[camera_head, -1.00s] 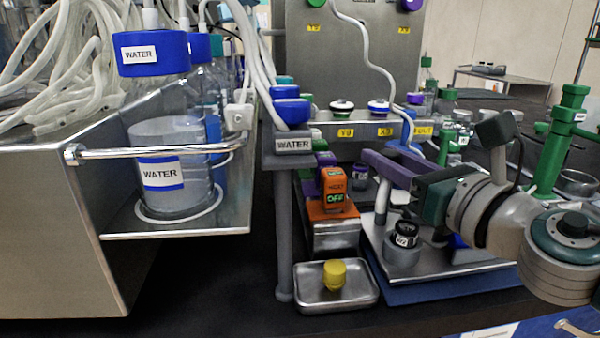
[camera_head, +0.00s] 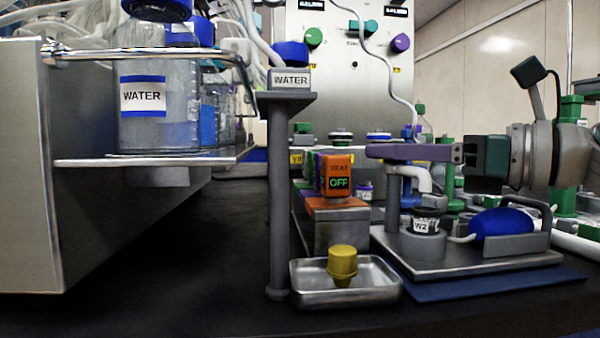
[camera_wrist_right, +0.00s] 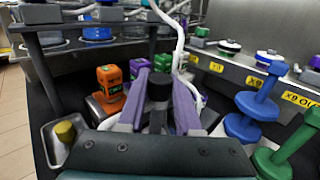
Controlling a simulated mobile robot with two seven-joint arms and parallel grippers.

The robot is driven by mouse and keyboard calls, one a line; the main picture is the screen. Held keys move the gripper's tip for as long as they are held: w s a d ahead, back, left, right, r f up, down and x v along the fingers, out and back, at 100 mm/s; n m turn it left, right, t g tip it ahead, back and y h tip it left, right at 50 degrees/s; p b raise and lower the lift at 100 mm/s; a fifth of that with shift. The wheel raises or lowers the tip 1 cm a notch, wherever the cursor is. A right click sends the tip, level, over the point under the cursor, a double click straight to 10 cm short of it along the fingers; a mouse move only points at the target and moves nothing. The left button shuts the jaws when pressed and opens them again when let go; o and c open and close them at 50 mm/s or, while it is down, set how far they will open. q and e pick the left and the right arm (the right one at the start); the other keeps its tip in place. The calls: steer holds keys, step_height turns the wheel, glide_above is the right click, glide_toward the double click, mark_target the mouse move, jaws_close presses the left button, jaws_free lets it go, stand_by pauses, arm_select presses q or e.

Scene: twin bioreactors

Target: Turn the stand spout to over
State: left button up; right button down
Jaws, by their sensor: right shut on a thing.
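The stand (camera_head: 470,262) is a grey metal plate on a blue mat, with an upright post. Its pale, bent spout (camera_head: 412,174) shows just below my right gripper, close to a small dark-capped bottle marked W2 (camera_head: 425,222). My right gripper (camera_head: 375,151), with purple fingers, reaches in level from the right at the top of the spout. In the right wrist view the fingers of my right gripper (camera_wrist_right: 158,95) close around a dark grey upright part, which I take as the spout's top; the spout's outlet is hidden there. My left gripper is not in view.
A blue bulb (camera_head: 500,225) lies on the stand's right side. An orange heat switch (camera_head: 337,176) reads OFF. A grey post (camera_head: 278,200) with a WATER sign stands left. The black bench at front left is clear.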

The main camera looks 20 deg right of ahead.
stand_by(0.4)
steer(key=c, duration=0.6)
jaws_free()
steer(key=shift+s+d+f, duration=0.1)
steer(key=shift+s+d, duration=0.3)
steer(key=shift+s, duration=0.15)
steer(key=v, duration=0.8)
steer(key=shift+s+d, duration=0.1)
steer(key=shift+s, duration=0.1)
